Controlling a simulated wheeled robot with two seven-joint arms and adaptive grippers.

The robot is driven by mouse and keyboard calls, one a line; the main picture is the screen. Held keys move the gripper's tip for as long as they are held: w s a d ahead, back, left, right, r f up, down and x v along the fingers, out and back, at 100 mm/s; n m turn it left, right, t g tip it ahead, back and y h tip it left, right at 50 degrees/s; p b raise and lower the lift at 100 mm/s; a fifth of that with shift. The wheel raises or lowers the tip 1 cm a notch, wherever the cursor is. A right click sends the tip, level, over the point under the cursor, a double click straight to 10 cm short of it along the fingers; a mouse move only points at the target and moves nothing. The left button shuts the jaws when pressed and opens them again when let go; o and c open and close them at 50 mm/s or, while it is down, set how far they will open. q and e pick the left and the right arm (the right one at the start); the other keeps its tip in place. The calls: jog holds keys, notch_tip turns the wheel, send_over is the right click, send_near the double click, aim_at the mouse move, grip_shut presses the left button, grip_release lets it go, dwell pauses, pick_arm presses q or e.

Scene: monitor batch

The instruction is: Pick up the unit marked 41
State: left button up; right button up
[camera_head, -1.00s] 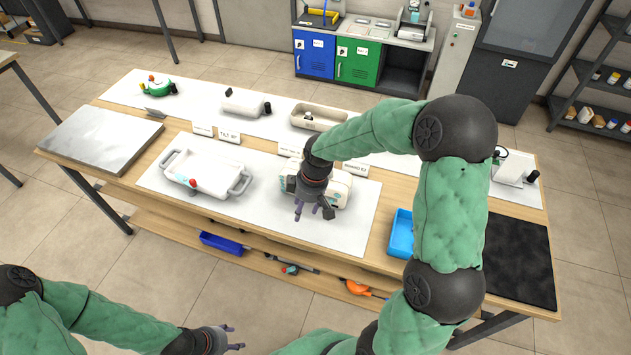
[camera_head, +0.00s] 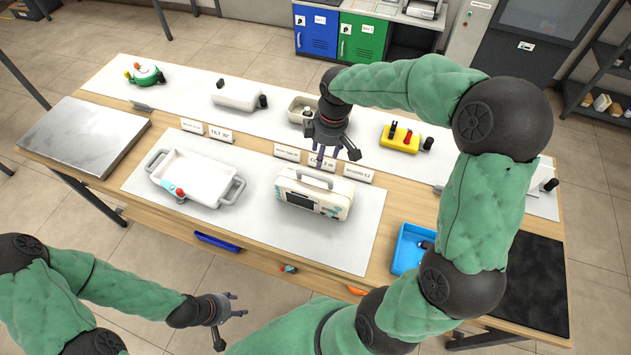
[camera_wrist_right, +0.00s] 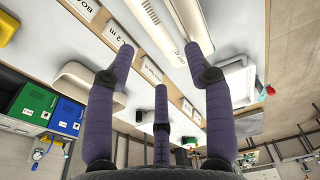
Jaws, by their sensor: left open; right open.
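A cream monitor unit (camera_head: 312,195) with a top handle and a dark front screen stands upright on the white mat (camera_head: 350,235). My right gripper (camera_head: 325,158) is open and empty, hanging near the unit's back edge by the label cards (camera_head: 322,165). Its spread purple fingers show in the right wrist view (camera_wrist_right: 160,65), with pale bodies beyond them. My left gripper (camera_head: 232,308) is open and empty in front of the table, at the lower left.
A white handled tray (camera_head: 180,190) lies left of the unit. A blue bin (camera_head: 408,250) and black pad (camera_head: 530,285) are right.

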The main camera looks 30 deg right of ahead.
aim_at(315, 174)
jog(key=f, duration=0.2)
jog(key=f+b, duration=0.1)
jog(key=shift+s+a+f, duration=0.15)
jog(key=shift+a+f, duration=0.2)
jog(key=shift+a, duration=0.05)
jog(key=shift+w+f, duration=0.2)
jog(key=shift+f, duration=0.25)
jog(key=shift+a+f, duration=0.2)
jog(key=shift+f, duration=0.3)
jog(key=f, duration=0.1)
jog(key=f+b, duration=0.1)
jog(key=a+f, duration=0.1)
jog(key=shift+w+f+b, duration=0.2)
jog(key=shift+w+b, duration=0.1)
jog(key=shift+f, duration=0.25)
jog(key=shift+f, duration=0.25)
grip_shut()
